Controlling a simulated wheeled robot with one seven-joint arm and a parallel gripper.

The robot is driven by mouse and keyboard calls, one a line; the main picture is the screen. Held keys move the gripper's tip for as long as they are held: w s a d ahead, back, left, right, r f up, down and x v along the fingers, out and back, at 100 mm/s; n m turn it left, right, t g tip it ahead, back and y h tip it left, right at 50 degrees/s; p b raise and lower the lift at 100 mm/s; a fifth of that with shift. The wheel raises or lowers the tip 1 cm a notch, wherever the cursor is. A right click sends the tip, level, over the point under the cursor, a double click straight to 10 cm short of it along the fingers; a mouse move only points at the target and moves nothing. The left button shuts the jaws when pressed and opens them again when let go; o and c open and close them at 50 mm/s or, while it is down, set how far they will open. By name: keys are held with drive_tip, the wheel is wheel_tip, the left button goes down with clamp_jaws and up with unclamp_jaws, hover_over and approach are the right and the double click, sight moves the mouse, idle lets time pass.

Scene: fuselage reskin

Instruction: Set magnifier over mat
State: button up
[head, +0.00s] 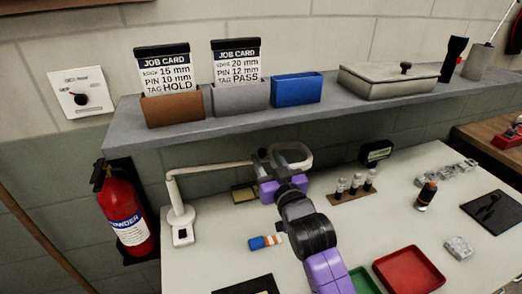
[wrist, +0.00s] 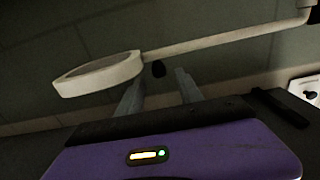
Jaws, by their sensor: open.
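The magnifier has a pale ring-shaped head (head: 294,156) on a white jointed arm that rises from a base (head: 181,228) at the table's left. In the wrist view the ring (wrist: 98,76) is at upper left, with its arm running right. In the head view my gripper (head: 268,162) overlaps the magnifier head. One dark mat (head: 248,286) is cut off at the bottom edge; another (head: 496,212) lies at right.
An orange-and-blue item (head: 265,242) lies left of my arm. A rack of small bottles (head: 354,187), a small display (head: 376,152) and a red tray (head: 409,271) are to the right. A shelf (head: 330,112) runs behind, above the table. A fire extinguisher (head: 126,210) hangs at left.

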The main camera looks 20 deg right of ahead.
sight(263, 153)
drive_tip(key=shift+w, duration=2.35)
clamp_jaws()
